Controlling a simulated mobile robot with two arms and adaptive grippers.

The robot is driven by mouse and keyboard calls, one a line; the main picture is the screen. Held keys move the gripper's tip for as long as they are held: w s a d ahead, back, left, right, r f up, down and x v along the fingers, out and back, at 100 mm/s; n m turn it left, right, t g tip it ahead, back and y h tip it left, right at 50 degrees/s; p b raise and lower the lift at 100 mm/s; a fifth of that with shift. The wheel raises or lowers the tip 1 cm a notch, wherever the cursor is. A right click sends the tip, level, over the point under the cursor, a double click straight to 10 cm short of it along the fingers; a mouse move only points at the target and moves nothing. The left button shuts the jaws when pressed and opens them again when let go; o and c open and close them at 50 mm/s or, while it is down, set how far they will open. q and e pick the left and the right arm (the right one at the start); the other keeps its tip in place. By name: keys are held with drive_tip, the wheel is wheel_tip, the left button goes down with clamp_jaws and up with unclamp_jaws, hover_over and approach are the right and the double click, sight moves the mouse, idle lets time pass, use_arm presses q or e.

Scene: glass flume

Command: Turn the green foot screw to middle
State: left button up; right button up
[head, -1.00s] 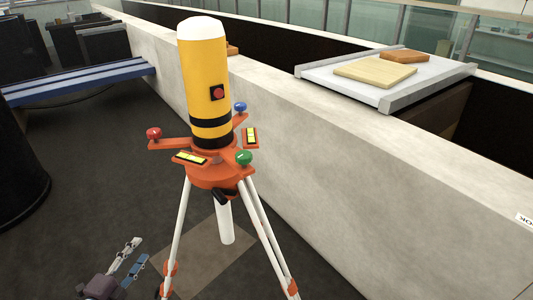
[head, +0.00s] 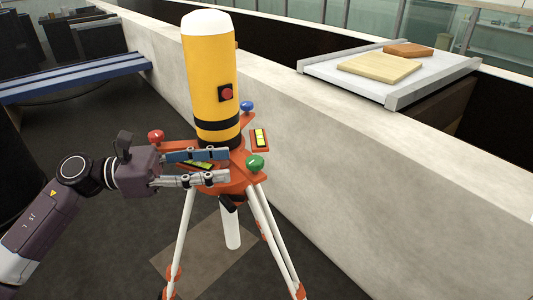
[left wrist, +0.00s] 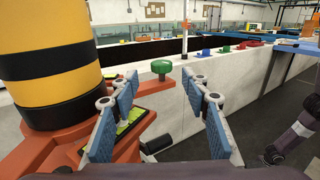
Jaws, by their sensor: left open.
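The green foot screw (head: 255,164) is a round knob on the front right arm of the orange tripod head (head: 232,187). My left gripper (head: 228,166) is open and level, its two fingers pointing right toward the green knob, with a small gap before it. In the left wrist view the green knob (left wrist: 161,67) shows ahead, between the open fingertips (left wrist: 160,78). The red knob (head: 156,136) is at the left and the blue knob (head: 246,106) at the back. One spirit level (head: 260,138) shows clearly; another (head: 197,164) is partly hidden by my fingers. My right gripper is not in view.
A yellow cylinder (head: 208,75) with black bands stands on the tripod head, close to my fingers. White tripod legs (head: 272,232) spread below. A pale wall (head: 360,160) runs behind and to the right. A tray with boards (head: 345,80) sits across it.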

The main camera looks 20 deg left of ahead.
sight(255, 160)
use_arm(q)
drive_tip(key=p+x, duration=0.1)
drive_tip(key=x, duration=0.1)
drive_tip(key=p+x, duration=0.1)
drive_tip(key=x, duration=0.1)
drive_tip(key=p+x, duration=0.2)
drive_tip(key=x, duration=0.1)
drive_tip(key=shift+d+r, duration=0.15)
drive_tip(key=shift+r, duration=0.15)
drive_tip(key=shift+d+f, duration=0.1)
drive_tip(key=shift+d, duration=0.1)
drive_tip(key=shift+d+f, duration=0.1)
use_arm(e)
wheel_tip(255, 160, up, 4)
drive_tip(key=shift+s+d+r, duration=0.1)
drive_tip(key=shift+r, duration=0.05)
use_arm(q)
drive_tip(key=shift+c, duration=0.7)
clamp_jaws()
